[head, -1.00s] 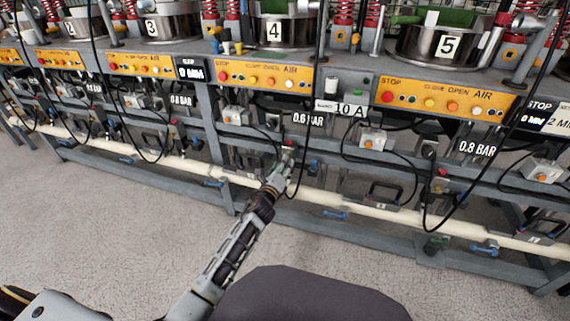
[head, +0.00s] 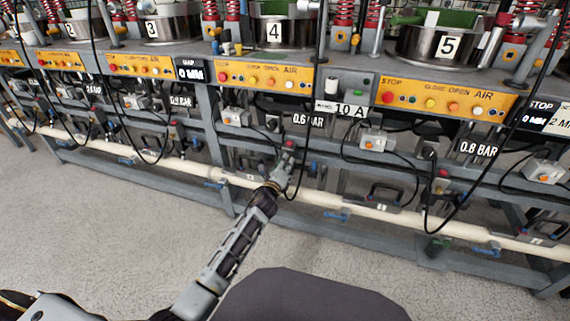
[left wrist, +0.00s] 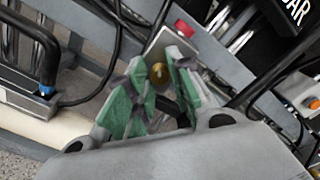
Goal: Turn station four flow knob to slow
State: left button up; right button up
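Station four has the number plate 4 (head: 274,32) and a yellow control panel (head: 264,76). A 0.6 BAR label (head: 307,120) hangs below it. My left gripper (head: 287,160) is below that label, at the small fittings under the station. In the left wrist view, a round brass knob (left wrist: 161,73) sits between the tips of my green-padded left gripper (left wrist: 158,82). The pads stand a little apart around the knob; whether both touch it I cannot tell. A red button (left wrist: 185,28) is just beyond the knob. My right gripper is not in view.
A pale pipe (head: 320,198) runs along the frame below, with blue-handled valves (head: 336,216). Black cables hang close to my left gripper, one at its right (head: 303,165). A grey box with an orange button (head: 373,139) is to the right. The floor in front is clear.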

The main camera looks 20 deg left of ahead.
pick_arm(q)
grip_shut()
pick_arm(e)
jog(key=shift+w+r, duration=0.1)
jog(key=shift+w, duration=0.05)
pick_arm(q)
jog(key=n+p, duration=0.9)
jog(key=n, duration=1)
jog(key=shift+p, duration=0.35)
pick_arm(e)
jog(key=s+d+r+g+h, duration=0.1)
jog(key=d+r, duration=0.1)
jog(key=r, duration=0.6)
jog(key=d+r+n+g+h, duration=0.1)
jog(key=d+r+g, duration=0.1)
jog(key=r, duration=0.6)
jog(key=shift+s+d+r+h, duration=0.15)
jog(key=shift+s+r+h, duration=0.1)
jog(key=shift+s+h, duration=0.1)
